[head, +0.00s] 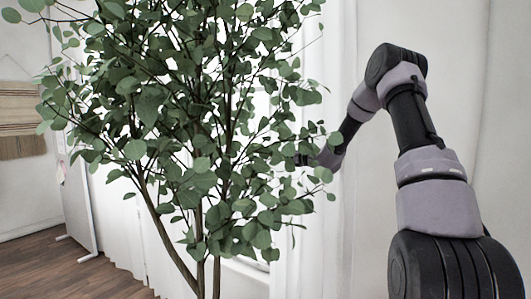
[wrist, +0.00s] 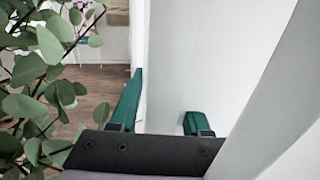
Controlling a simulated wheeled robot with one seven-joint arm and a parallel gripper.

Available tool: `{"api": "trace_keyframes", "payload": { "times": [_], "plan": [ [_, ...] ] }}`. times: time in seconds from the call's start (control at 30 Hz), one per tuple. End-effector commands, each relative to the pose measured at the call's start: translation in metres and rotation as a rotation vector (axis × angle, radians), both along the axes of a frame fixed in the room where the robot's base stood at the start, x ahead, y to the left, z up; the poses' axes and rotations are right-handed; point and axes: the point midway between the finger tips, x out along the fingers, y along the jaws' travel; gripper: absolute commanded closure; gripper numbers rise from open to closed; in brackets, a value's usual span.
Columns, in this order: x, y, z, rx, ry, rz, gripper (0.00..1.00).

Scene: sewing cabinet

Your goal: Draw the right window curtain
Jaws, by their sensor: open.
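The right window curtain (head: 312,240) hangs as a pale, folded white drape behind the plant, beside the bright window. Its upper part is partly hidden by leaves and my arm. My arm reaches in from the right, and its end is dark and partly covered by leaves at the curtain's height. In the wrist view my gripper (wrist: 163,112) has two green fingers spread apart, with no object visible between them. A smooth white surface (wrist: 205,60) lies beyond and right of the fingers; I cannot tell whether it is curtain or wall, or whether they touch it.
A leafy plant (head: 200,120) with several thin stems stands in front of the window, its leaves (wrist: 50,95) close left of my gripper. White drapery (head: 128,235) hangs low behind it. A woven hanging (head: 20,120) is at far left. Wooden floor (head: 45,265) is open there.

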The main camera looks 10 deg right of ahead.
Motion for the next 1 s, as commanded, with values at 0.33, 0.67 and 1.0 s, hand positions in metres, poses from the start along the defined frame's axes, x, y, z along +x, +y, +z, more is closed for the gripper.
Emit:
{"api": "trace_keyframes", "payload": {
  "times": [0.33,0.67,1.0],
  "plan": [
    [0.047,0.038,0.0,-0.001,-0.001,0.002,0.53],
    [0.058,0.047,0.0,-0.001,0.0,0.001,0.53],
    [0.057,0.046,0.0,-0.002,0.0,0.001,1.0]
  ]
}}
